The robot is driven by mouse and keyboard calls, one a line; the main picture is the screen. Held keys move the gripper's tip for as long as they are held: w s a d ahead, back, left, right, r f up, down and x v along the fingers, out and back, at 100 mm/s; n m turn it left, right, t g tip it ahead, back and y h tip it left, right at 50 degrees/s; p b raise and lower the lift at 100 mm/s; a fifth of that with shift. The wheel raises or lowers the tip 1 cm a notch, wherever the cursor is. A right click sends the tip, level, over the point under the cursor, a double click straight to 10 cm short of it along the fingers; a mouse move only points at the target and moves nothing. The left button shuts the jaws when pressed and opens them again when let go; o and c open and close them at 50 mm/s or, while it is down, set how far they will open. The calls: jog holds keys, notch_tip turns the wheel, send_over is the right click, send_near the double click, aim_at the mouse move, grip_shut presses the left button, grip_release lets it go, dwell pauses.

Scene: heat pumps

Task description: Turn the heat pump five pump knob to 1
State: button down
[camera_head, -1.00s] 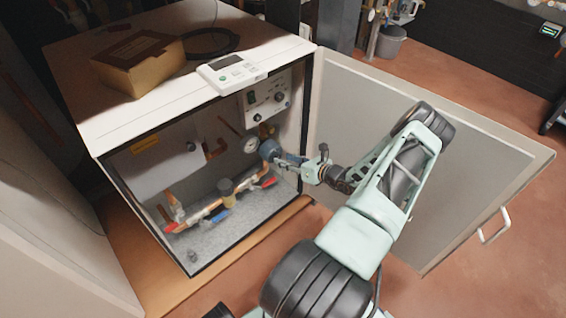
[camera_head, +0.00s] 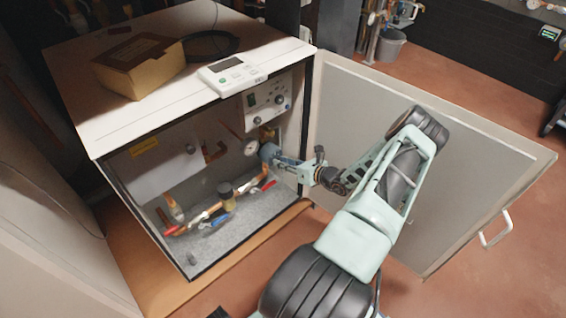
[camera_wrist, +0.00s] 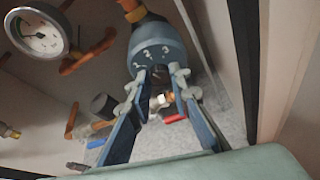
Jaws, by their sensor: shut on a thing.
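The pump (camera_wrist: 158,42) is a rounded blue-grey body with printed numbers on its face, at the top middle of the wrist view. It also shows inside the open cabinet in the head view (camera_head: 267,151). Its small dark knob (camera_wrist: 160,74) sits below the numbers, largely hidden between my fingertips. My gripper (camera_wrist: 160,80) is shut on the knob, one finger on each side. In the head view my gripper (camera_head: 284,161) reaches into the cabinet from the right and touches the pump's front. Which number the knob points to cannot be told.
A round gauge (camera_wrist: 37,32) is left of the pump. Copper pipes and a red-handled valve (camera_wrist: 174,118) lie below. The cabinet wall is close on the right. The cabinet door (camera_head: 460,170) stands open beside my arm. A cardboard box (camera_head: 138,66) sits on top.

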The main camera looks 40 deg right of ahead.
jog(key=shift+r, duration=0.1)
jog(key=shift+a+n+h+p, duration=0.2)
jog(key=shift+n+h+p, duration=1.25)
jog(key=shift+p, duration=1.6)
jog(key=shift+n+y, duration=0.25)
jog(key=shift+n, duration=0.1)
jog(key=c, duration=1.8)
grip_release()
jog(key=shift+o, duration=0.2)
jog(key=v, duration=1.2)
